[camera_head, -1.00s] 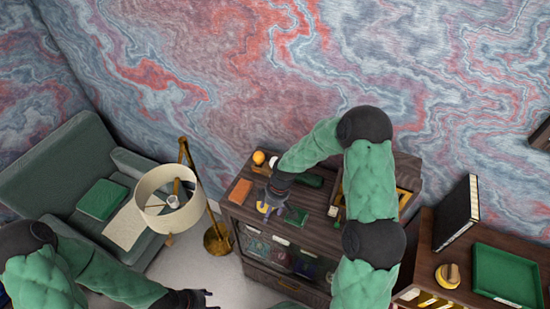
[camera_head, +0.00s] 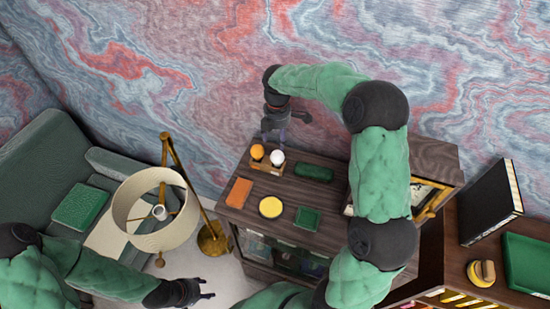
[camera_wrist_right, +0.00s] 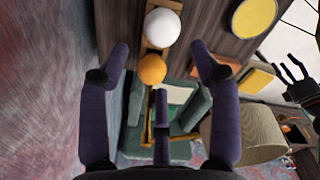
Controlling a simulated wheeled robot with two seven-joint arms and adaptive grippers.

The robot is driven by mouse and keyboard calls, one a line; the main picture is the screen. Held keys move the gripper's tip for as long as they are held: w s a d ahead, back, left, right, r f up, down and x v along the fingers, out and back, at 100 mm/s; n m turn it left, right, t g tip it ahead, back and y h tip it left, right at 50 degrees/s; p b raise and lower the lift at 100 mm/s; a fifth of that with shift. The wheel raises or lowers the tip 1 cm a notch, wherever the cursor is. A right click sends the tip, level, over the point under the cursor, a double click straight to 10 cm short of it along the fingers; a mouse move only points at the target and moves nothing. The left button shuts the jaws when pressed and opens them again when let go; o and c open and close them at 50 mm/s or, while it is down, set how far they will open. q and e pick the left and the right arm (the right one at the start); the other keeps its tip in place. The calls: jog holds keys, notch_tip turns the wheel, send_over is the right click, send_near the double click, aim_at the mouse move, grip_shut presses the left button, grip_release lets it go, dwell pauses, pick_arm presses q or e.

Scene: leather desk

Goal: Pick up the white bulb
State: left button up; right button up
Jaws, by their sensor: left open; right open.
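The white bulb (camera_head: 277,157) sits in a small wooden holder (camera_head: 266,168) at the back of the dark wooden cabinet, beside an orange bulb (camera_head: 257,152). In the right wrist view the white bulb (camera_wrist_right: 162,27) is at the top, ahead of the fingers, with the orange bulb (camera_wrist_right: 152,69) nearer. My right gripper (camera_head: 286,118) is open and empty, behind and above the two bulbs; its spread fingers also show in the right wrist view (camera_wrist_right: 160,62). My left gripper (camera_head: 205,289) is open and empty at the lower left, away from the cabinet.
On the cabinet top (camera_head: 325,190) lie an orange block (camera_head: 239,192), a yellow disc (camera_head: 271,207), a green tray (camera_head: 307,218) and a dark green case (camera_head: 314,172). A lamp (camera_head: 155,210) and an armchair stand left. The patterned wall is close behind my right gripper.

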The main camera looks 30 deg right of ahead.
aim_at(278, 153)
notch_tip(278, 153, down, 4)
jog(key=shift+s, duration=0.1)
notch_tip(278, 153, down, 5)
jog(key=shift+s+r+p, duration=0.1)
jog(key=shift+r+p, duration=0.1)
jog(key=shift+p, duration=0.7)
jog(key=shift+f, duration=0.35)
jog(key=c, duration=0.9)
